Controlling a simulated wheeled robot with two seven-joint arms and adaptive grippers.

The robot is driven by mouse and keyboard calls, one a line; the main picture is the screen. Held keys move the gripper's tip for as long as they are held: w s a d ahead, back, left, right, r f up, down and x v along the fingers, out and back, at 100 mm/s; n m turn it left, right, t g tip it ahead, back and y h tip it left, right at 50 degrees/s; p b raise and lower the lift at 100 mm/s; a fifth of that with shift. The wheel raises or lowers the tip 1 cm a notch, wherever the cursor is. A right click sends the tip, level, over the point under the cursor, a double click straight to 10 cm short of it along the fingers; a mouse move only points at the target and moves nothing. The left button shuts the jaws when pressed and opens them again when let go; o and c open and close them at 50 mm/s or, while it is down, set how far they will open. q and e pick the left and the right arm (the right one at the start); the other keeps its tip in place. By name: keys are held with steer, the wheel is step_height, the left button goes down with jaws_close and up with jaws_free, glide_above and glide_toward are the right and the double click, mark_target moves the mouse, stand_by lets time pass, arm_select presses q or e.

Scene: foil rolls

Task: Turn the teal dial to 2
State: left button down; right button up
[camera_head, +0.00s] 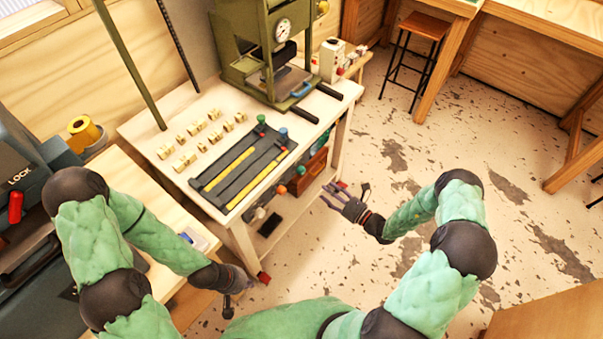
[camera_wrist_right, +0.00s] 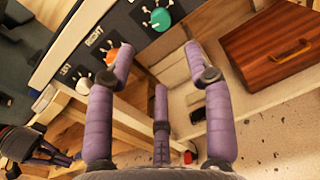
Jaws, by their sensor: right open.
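The teal dial (camera_wrist_right: 157,16) is on the dark front panel of the workbench, at the top of the right wrist view. White marks surround it; its numbers and setting are too small to read. It also shows small on the bench front in the head view (camera_head: 301,170). My right gripper (camera_wrist_right: 158,64) has its three purple fingers spread and empty, below and apart from the teal dial. In the head view my right gripper (camera_head: 340,198) is to the right of the bench front. My left gripper (camera_head: 238,281) is low beside the bench's near corner; its fingers are unclear.
An orange dial (camera_wrist_right: 117,54) sits beside the teal one, near a right-gripper fingertip. A wooden drawer box (camera_wrist_right: 270,50) is under the bench. On top are a black slotted board (camera_head: 243,165), several small wooden blocks (camera_head: 190,140) and a green press (camera_head: 265,50). Floor to the right is open.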

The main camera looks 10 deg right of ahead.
mark_target(304, 172)
steer(key=b+x, duration=0.2)
steer(key=x, duration=0.8)
steer(key=shift+w+b, duration=0.3)
steer(key=shift+w, duration=0.05)
jaws_close()
